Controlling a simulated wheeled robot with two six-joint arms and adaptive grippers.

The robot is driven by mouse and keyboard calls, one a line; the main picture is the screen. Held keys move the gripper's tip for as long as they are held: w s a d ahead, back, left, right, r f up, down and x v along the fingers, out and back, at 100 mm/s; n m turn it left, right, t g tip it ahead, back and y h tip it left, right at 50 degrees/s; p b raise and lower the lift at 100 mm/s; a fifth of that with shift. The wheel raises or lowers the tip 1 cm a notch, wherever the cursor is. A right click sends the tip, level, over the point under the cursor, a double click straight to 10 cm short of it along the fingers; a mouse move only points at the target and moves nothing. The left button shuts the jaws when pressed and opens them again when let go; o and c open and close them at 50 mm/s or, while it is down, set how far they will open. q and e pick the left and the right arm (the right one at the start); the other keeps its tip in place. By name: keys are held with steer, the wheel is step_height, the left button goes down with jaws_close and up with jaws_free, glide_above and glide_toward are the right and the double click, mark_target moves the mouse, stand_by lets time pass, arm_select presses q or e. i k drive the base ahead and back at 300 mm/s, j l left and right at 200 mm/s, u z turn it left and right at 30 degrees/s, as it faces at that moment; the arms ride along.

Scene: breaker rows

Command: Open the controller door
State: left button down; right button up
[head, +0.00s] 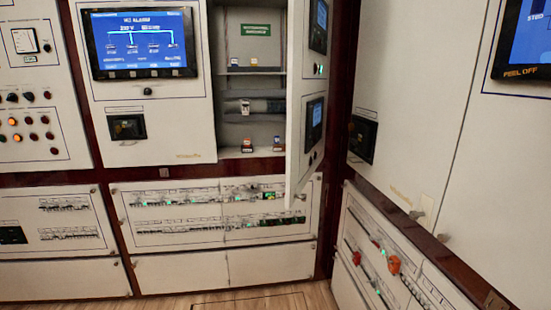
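A cream cabinet door (307,95) with two small blue screens stands swung out from its cabinet, seen nearly edge-on. Behind it the cabinet interior (252,85) is exposed, with grey shelves, a green label and a few small items on them. The pictures do not mark which panel is the controller door. A closed panel (160,115) with a large blue screen (140,43) and a black latch (127,126) is left of the opening. Neither of my grippers shows in the head view.
Breaker rows (180,218) run below the open cabinet. The right wall has a closed panel with a black latch (362,138), and lower breakers with an orange-red handle (394,265). A panel of lamps and knobs (30,125) is at far left. Wooden floor (240,301) shows at the bottom.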

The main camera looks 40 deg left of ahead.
mark_target(308, 91)
steer(key=i+j, duration=0.1)
steer(key=j, duration=0.5)
steer(key=i+j+z, duration=0.15)
steer(key=j, duration=1.1)
